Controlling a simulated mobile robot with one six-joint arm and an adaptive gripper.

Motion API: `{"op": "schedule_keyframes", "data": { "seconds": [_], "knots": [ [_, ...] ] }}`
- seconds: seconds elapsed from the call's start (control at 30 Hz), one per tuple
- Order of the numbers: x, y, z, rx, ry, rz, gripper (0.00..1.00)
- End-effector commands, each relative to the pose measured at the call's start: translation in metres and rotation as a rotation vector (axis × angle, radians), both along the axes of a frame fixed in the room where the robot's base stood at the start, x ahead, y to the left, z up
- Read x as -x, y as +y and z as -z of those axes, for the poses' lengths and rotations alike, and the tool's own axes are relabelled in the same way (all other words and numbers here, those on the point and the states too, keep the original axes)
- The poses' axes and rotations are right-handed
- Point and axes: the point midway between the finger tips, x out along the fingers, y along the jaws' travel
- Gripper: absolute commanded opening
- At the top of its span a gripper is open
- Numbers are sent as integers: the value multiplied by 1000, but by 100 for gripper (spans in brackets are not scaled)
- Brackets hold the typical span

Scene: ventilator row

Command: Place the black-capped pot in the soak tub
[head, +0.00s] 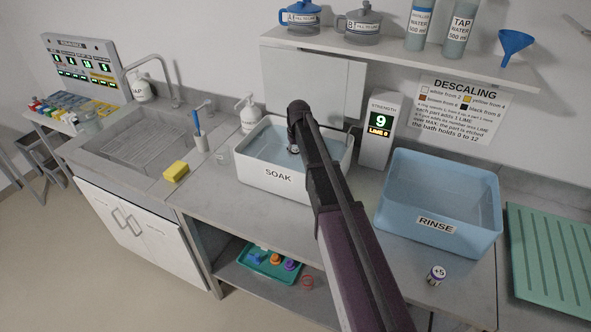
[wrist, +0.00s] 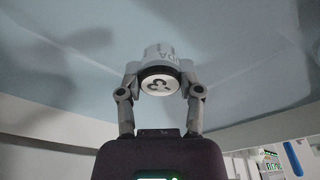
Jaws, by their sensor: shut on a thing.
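The white soak tub (head: 279,179), labelled SOAK, stands on the counter with clear liquid in it. My arm reaches over its right part, and my gripper (head: 293,150) points down inside its outline. In the wrist view my gripper (wrist: 160,88) is shut on the black-capped pot (wrist: 158,56), one finger on each side. The pot has a pale body with grey lettering and a black-rimmed cap bearing a white disc with a dark mark. The pale blue liquid surface lies beyond it. I cannot tell whether the pot touches the liquid; in the head view it is mostly hidden.
The blue rinse tub (head: 437,232) stands to the right, with a small +5 pot (head: 436,275) in front. A strength display (head: 378,121) reading 9 stands behind. A yellow sponge (head: 176,171) and a soap bottle (head: 249,113) are left of the soak tub. A shelf (head: 398,58) overhangs.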

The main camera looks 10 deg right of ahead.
Motion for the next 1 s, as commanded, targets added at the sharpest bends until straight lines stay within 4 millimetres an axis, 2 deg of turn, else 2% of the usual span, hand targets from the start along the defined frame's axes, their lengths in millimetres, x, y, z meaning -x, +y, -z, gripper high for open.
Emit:
{"op": "schedule_keyframes", "data": {
  "seconds": [0.03,0.2,0.77,1.0],
  "knots": [
    [0,1,10,0,0,-1,0],
    [0,1,22,0,0,-1,0],
    [0,1,26,0,0,-1,0],
    [0,1,40,0,0,-1,0]
  ]
}}
